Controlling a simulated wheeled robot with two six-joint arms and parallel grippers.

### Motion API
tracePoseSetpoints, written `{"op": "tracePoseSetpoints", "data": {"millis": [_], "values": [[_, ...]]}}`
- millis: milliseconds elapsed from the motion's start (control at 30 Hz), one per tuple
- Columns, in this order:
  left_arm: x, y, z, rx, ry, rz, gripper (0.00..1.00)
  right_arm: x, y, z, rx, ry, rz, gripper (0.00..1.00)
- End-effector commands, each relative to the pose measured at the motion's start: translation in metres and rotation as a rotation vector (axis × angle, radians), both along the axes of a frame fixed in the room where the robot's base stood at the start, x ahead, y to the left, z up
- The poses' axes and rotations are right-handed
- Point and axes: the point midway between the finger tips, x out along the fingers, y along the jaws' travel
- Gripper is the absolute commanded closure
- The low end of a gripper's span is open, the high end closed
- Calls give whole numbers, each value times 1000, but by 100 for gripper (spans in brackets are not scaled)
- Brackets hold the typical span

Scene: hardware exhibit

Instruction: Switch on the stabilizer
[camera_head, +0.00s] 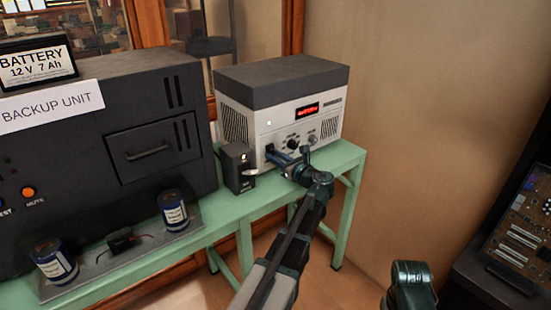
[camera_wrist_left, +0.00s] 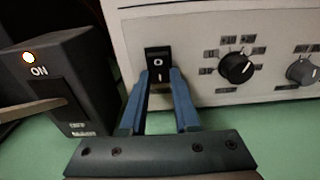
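The stabilizer, a white box with a dark grey top (camera_head: 282,85), stands at the right end of the green bench. Its red display (camera_head: 294,112) is lit. Its black rocker switch (camera_wrist_left: 157,63), marked O above and I below, is low on the front; I cannot tell which side is pressed. My left gripper (camera_head: 275,155) is at this front, its two blue fingers (camera_wrist_left: 163,76) apart with a gap between them. The tips are at the lower part of the switch; contact is unclear.
A small black box (camera_head: 237,167) with a lit lamp, a lever and an ON label stands close left of my fingers. Two knobs (camera_wrist_left: 237,68) (camera_wrist_left: 301,71) are to the right of the switch. A large dark backup unit (camera_head: 150,100) fills the left.

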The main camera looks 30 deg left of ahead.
Motion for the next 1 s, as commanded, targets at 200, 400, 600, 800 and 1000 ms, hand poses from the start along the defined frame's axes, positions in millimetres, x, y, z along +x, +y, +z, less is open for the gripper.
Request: {"op": "tracePoseSetpoints", "data": {"millis": [200, 400, 600, 800, 1000], "values": [[0, 0, 0, 0, 0, 0, 40, 0, 0, 0, 0, 0, 0, 40], [0, 0, 0, 0, 0, 0, 40, 0, 0, 0, 0, 0, 0, 40], [-6, -15, 1, 0, 0, -3, 40, 0, 0, 1, 0, 0, 0, 40], [-23, -54, 4, 0, 0, -5, 40, 0, 0, 4, 0, 0, 0, 40], [-39, -92, 7, 0, 0, -3, 40, 0, 0, 7, 0, 0, 0, 40]]}}
